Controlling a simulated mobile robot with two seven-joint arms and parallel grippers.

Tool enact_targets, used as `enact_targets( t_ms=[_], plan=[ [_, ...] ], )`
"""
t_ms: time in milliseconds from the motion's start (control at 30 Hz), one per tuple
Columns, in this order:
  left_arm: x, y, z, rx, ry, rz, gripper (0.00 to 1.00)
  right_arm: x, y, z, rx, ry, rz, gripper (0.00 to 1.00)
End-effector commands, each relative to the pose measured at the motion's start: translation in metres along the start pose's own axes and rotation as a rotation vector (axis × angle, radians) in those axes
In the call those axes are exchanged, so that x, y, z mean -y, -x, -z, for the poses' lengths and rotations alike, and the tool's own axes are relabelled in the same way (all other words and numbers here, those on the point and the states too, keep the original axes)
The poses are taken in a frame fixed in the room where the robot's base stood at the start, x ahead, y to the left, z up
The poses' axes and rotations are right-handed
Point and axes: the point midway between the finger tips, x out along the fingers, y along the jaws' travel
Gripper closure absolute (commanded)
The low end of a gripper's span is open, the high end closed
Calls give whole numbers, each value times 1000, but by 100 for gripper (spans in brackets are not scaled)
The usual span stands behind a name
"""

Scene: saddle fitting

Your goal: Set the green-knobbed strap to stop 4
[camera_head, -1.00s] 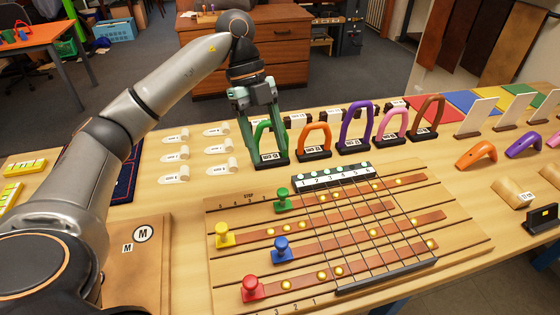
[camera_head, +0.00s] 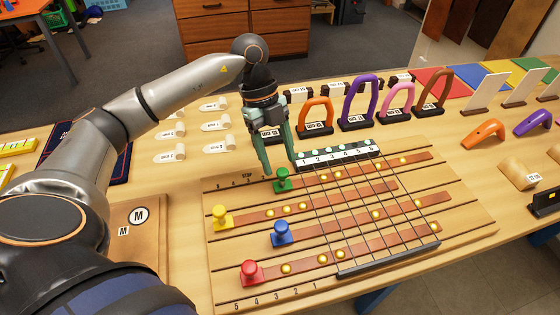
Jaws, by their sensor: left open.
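The green knob (camera_head: 282,181) stands at the left end of the top strap (camera_head: 323,179) on the wooden board (camera_head: 226,260). Stop numbers are printed along the board's upper left edge, left of the knob; I cannot read which stop it is at. My left gripper (camera_head: 280,167) is open, its fingers pointing down just above and around the knob's top. I cannot tell whether they touch it. My right gripper is not in view.
Yellow (camera_head: 221,218), blue (camera_head: 281,235) and red (camera_head: 250,272) knobs stand on the other straps. A numbered block (camera_head: 337,154) and thin grid lines lie right of the gripper. Coloured arches, including an orange one (camera_head: 316,113), stand behind.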

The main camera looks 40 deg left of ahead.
Motion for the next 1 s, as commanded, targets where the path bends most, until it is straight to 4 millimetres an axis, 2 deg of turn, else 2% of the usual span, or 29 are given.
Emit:
enact_targets(
  t_ms=[100, 200, 500, 1000],
  plan=[
    [0, -13, 0, 0, 0, -2, 36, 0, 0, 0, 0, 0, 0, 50],
    [0, -18, 0, 0, -1, 0, 36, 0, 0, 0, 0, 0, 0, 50],
    [0, -19, 0, 0, -1, 0, 37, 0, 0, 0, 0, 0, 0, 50],
    [0, -19, 0, 0, -1, 0, 93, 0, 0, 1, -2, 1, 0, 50]
  ],
)
